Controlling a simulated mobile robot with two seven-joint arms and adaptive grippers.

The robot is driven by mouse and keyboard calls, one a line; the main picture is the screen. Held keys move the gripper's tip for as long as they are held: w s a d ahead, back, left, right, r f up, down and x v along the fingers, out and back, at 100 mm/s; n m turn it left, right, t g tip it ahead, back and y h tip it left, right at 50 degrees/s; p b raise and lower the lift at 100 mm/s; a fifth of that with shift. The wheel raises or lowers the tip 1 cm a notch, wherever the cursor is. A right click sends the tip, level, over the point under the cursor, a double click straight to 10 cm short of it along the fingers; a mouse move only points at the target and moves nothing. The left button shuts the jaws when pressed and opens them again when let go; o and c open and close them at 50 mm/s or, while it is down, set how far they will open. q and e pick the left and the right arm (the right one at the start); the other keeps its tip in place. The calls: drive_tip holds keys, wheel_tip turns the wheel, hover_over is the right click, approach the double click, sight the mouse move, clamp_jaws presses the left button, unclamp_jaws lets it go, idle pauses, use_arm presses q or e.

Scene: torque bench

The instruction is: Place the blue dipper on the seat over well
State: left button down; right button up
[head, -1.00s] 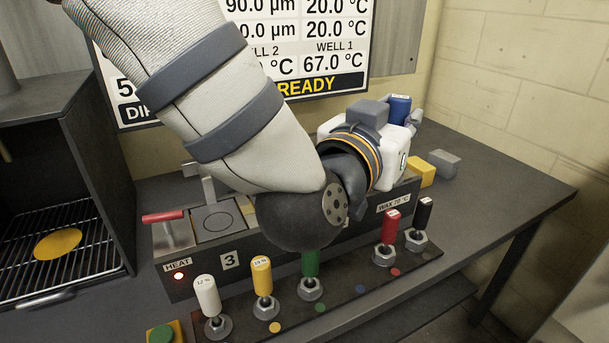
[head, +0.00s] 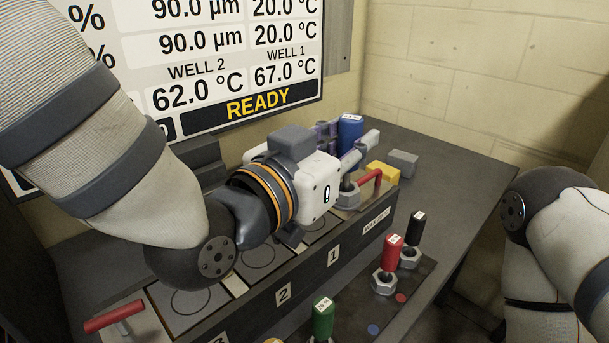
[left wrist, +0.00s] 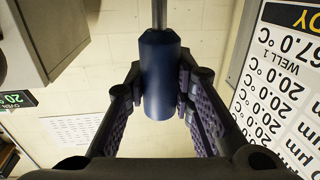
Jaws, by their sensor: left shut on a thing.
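The blue dipper (head: 350,128) is upright with its handle up, near the right end of the heated well block (head: 262,311). My left gripper (head: 345,143) is shut on its handle. In the left wrist view the blue handle (left wrist: 160,80) sits between both pads, and a grey rod leaves it toward the top edge. A grey hexagonal seat (head: 348,192) shows below the gripper, close to well 1. I cannot tell whether the dipper touches it. My right arm shows at the right edge, its gripper out of view.
Red (head: 391,253), black (head: 415,230) and green (head: 323,318) dippers stand in the front rack. A red handle (head: 371,182) is beside the seat. Yellow (head: 382,172) and grey (head: 403,163) blocks lie behind. The bench's right side is clear. The board (head: 230,60) reads READY.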

use_arm(q)
drive_tip(key=w+a+f+b, duration=0.1)
drive_tip(key=w+f, duration=0.2)
drive_tip(key=f, duration=0.1)
drive_tip(key=w+a+f+b, duration=0.1)
drive_tip(key=w+a+f, duration=0.1)
drive_tip(key=w+f, duration=0.1)
drive_tip(key=w+a+f+b, duration=0.1)
drive_tip(key=w+f, duration=0.1)
drive_tip(key=f, duration=0.2)
drive_tip(key=shift+w+a+f, duration=0.3)
drive_tip(key=shift+w, duration=0.1)
drive_tip(key=shift+r, duration=0.2)
drive_tip(key=shift+f, duration=0.15)
drive_tip(key=c, duration=1.4)
unclamp_jaws()
drive_tip(key=shift+f, duration=0.1)
drive_tip(key=shift+o, duration=0.2)
use_arm(e)
drive_tip(key=shift+g, duration=0.9)
drive_tip(key=s+f, duration=0.4)
